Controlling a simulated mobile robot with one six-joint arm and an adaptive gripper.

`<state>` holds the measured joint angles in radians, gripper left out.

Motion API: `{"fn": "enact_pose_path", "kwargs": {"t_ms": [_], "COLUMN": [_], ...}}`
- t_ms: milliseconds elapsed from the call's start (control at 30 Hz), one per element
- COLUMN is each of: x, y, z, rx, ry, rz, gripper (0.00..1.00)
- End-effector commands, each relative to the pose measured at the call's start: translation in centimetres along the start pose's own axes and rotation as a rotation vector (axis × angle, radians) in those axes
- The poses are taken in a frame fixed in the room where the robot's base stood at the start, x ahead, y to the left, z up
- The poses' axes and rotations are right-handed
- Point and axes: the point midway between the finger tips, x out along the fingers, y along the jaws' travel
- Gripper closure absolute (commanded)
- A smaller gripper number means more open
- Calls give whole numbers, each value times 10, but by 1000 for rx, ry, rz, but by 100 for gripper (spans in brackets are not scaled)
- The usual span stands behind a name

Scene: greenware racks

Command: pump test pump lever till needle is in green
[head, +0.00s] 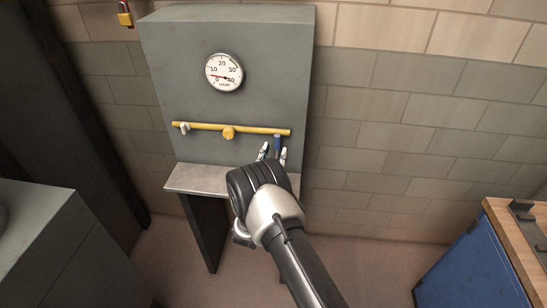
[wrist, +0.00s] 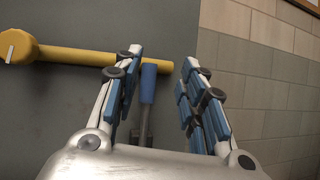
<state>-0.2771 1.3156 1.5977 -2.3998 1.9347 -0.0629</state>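The test pump lever has a blue grip (head: 277,143) and stands near the right end of the yellow pipe on the grey panel. In the wrist view the blue lever (wrist: 148,84) is upright, between my finger lines and closer to the left finger. My gripper (head: 274,153) is open, with its fingertips near the lever; the wrist view shows my gripper (wrist: 161,62) with a clear gap on the right of the lever. The round pressure gauge (head: 224,72) is above the pipe. Its needle seems to lie low on the dial; its exact reading and any green band are too small to tell.
The yellow pipe (head: 235,129) crosses the panel (head: 182,55) with a yellow knob (head: 228,133) at its middle. A grey ledge (head: 195,178) juts out below. A blue bench (head: 475,265) stands at the right, a grey cabinet (head: 65,245) at the left.

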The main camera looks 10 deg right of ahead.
Motion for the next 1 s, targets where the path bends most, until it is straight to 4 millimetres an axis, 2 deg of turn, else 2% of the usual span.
{"fn": "enact_pose_path", "kwargs": {"t_ms": [300,433,600,900,1000], "x": [31,41,46,47,53], "y": [6,8,9,9,2], "z": [53,70,80,81,87], "rx": [4,2,1,0,1], "ry": [-3,-3,0,0,1], "rz": [-1,0,0,0,-29], "gripper": [62,62,62,62,62]}}
